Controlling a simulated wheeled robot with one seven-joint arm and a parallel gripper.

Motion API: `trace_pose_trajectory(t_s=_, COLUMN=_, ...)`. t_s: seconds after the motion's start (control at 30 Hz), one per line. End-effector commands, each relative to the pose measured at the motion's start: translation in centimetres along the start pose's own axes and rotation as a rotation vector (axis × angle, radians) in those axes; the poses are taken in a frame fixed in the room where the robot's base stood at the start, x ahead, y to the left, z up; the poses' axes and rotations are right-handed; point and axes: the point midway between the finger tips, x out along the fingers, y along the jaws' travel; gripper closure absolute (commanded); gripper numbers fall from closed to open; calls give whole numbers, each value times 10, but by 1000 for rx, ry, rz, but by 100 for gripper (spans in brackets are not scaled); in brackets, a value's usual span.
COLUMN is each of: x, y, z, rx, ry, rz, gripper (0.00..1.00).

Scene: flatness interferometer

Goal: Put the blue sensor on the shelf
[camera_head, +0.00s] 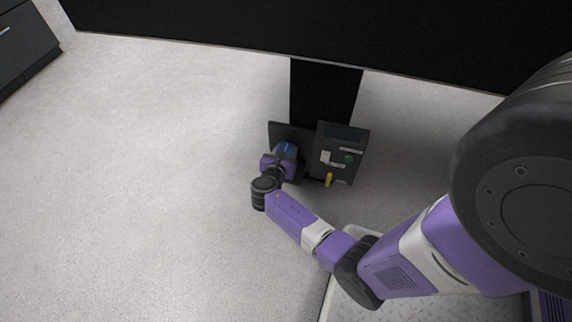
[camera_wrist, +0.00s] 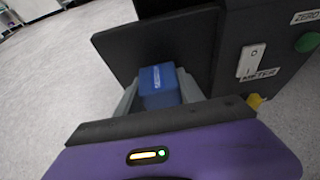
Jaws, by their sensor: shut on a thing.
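The blue sensor (camera_wrist: 158,84) is a small blue block with a pale label on top. My gripper (camera_wrist: 157,92) is shut on it, with a grey finger on each side. In the head view the sensor (camera_head: 287,147) is a small blue patch at the end of my arm, partly hidden by my gripper (camera_head: 284,153). The sensor is right beside a dark instrument with an upright black plate (camera_wrist: 165,45) behind it. I cannot tell whether the sensor touches the plate or rests on anything. I cannot make out which surface is the shelf.
The dark instrument box (camera_head: 341,153) has a white switch, a green button and a yellow part at its front. A black column (camera_head: 325,92) rises behind it to a large black surface (camera_head: 330,30). Grey floor (camera_head: 130,170) on the left is clear. A dark cabinet (camera_head: 25,45) stands far left.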

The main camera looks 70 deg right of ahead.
Motion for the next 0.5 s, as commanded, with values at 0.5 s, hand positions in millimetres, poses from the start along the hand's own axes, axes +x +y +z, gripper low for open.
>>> trace_pose_trajectory(t_s=0.5, x=20, y=0, z=-46, rx=0, ry=-1, rz=0, gripper=100)
